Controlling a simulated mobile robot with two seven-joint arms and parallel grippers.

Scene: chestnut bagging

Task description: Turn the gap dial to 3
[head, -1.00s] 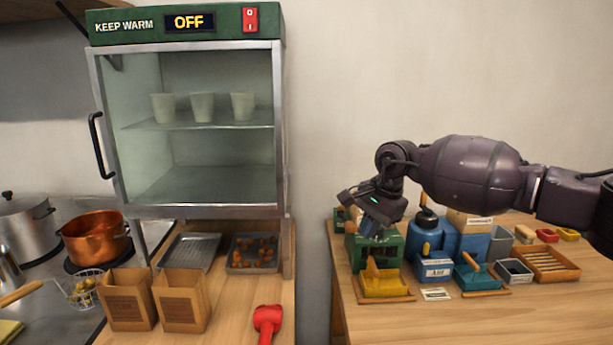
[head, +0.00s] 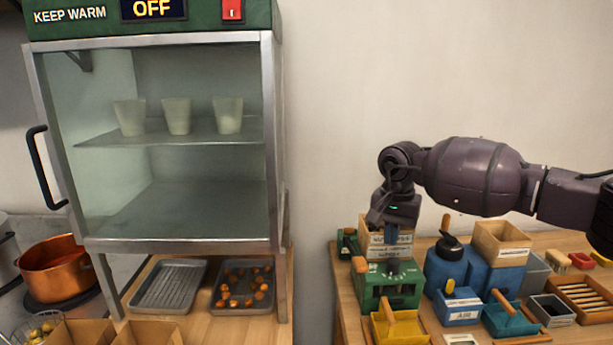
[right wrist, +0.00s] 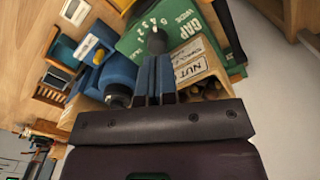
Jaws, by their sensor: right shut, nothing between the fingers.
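The green machine (head: 377,294) stands on the right table; its green panel also shows in the right wrist view (right wrist: 133,43), lettered GAP with a row of numbers. The dark gap dial knob (right wrist: 157,42) sits on that panel; the number it points to is not clear. My right gripper (head: 392,240) is shut and empty, with its blue fingers pointing down just above the machine. In the right wrist view its fingertips (right wrist: 157,62) come close to the knob; I cannot tell if they touch. My left gripper is out of view.
A wooden box labelled NUT (right wrist: 193,66) stands right behind the machine. The warming cabinet (head: 160,248) stands at left.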

